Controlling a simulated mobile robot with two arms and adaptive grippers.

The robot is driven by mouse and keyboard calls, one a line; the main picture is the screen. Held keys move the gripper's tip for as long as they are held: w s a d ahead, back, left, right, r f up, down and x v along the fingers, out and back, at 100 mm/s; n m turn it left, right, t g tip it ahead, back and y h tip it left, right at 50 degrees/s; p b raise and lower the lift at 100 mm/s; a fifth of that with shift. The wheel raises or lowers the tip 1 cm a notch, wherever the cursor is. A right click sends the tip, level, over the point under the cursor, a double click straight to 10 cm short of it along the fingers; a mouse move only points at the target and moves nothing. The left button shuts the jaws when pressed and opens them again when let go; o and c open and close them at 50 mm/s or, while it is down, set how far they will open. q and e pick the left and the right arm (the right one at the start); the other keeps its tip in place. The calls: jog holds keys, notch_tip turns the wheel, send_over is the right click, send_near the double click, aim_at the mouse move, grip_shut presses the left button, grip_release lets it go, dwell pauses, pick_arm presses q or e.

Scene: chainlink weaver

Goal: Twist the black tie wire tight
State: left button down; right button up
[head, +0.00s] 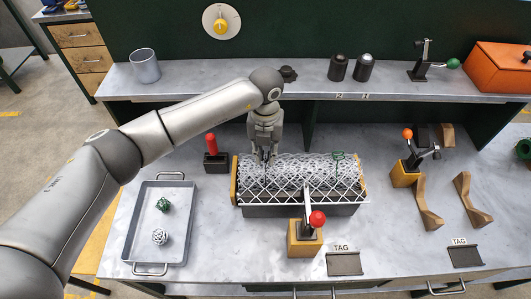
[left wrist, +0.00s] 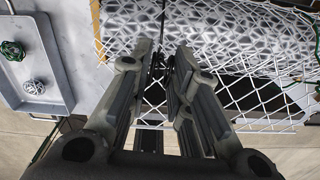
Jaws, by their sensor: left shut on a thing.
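A white chain-link mesh (head: 300,176) lies over a dark block with wooden ends in the middle of the bench. It also shows in the left wrist view (left wrist: 262,98). My left gripper (head: 266,156) points down at the mesh's left part. In the left wrist view its fingers (left wrist: 164,52) are close together, with a thin black tie wire (left wrist: 162,30) between their tips. I take the gripper as shut on this wire. How tightly the wire is twisted cannot be seen. My right gripper is not in view.
A red-knobbed clamp (head: 317,219) stands at the mesh's front edge and a red-handled tool (head: 211,146) at its left. A green tie (head: 340,158) sits on the mesh's right part. A metal tray (head: 140,228) at left holds green and white wire bundles. The bench front centre-left is clear.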

pick_arm(q)
jog(key=m+b, duration=0.3)
jog(key=b, duration=0.2)
jog(key=m+b, duration=0.4)
jog(key=b, duration=0.1)
jog(key=m+b, duration=0.4)
jog(key=b, duration=0.1)
jog(key=shift+f, duration=0.25)
jog(key=shift+m+b, duration=0.4)
jog(key=shift+m, duration=0.2)
jog(key=m+b, duration=0.2)
jog(key=shift+r+m, duration=0.1)
jog(key=shift+m, duration=0.3)
jog(key=m+b, duration=0.1)
jog(key=m, duration=0.2)
jog(key=shift+m+b, duration=0.3)
jog(key=shift+b, duration=0.05)
jog(key=m+b, duration=0.1)
jog(key=m, duration=0.2)
jog(key=shift+r, duration=0.15)
jog(key=shift+m, duration=1.8)
jog(key=c, duration=1.3)
grip_release()
jog(key=shift+c, duration=0.2)
